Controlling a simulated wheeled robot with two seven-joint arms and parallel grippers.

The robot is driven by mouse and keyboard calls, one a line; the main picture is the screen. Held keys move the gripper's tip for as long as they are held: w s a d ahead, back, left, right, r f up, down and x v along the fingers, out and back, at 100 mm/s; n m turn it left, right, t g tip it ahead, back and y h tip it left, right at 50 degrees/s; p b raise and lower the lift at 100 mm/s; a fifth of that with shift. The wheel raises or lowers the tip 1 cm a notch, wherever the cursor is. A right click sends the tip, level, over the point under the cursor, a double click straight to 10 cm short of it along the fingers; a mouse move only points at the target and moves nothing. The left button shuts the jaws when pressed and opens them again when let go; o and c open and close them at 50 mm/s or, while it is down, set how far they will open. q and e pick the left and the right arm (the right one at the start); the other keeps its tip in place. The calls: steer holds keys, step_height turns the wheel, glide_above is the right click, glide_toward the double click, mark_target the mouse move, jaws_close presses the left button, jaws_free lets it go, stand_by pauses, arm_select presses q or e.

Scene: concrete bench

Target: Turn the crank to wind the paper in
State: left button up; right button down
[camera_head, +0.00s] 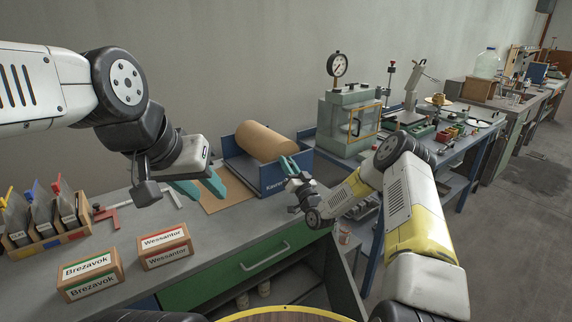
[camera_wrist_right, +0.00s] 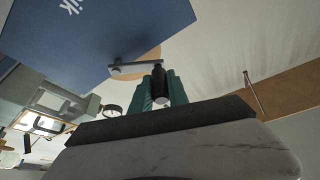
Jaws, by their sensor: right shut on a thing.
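A brown paper roll (camera_head: 267,141) lies in a blue holder (camera_head: 272,180) on the bench. A brown paper sheet (camera_head: 222,192) extends from it onto the bench. In the right wrist view, my right gripper (camera_wrist_right: 160,88) is shut on the black crank handle (camera_wrist_right: 158,72), at the end of a grey crank arm (camera_wrist_right: 130,68) on the blue holder's side. In the head view, my right gripper (camera_head: 288,162) is at the holder's right side and the crank is mostly hidden. My left gripper (camera_head: 203,188) has its fingers apart, empty, over or near the sheet, left of the holder.
Two labelled boxes, Brezavok (camera_head: 90,276) and Wessantor (camera_head: 165,247), stand at the bench front. A rack of pouches (camera_head: 45,222) is at the left. A gauge machine (camera_head: 348,120) stands right of the holder on another table.

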steer(key=m, duration=0.1)
steer(key=r+m+h, duration=0.1)
steer(key=d+m+h, duration=0.1)
steer(key=m, duration=0.1)
steer(key=shift+w+r, duration=0.2)
steer(key=shift+w, duration=0.1)
steer(key=w+d+f+m+g, duration=0.2)
steer(key=w+d+m+g, duration=0.1)
steer(key=m, duration=0.9)
steer(key=w+d+f+m+g+h, duration=0.1)
steer(key=d+m+g, duration=0.4)
steer(key=m, duration=0.6)
steer(key=shift+w+d+f+m, duration=0.45)
steer(key=shift+w+f, duration=0.2)
steer(key=shift+w, duration=0.65)
steer(key=c, duration=1.3)
jaws_free()
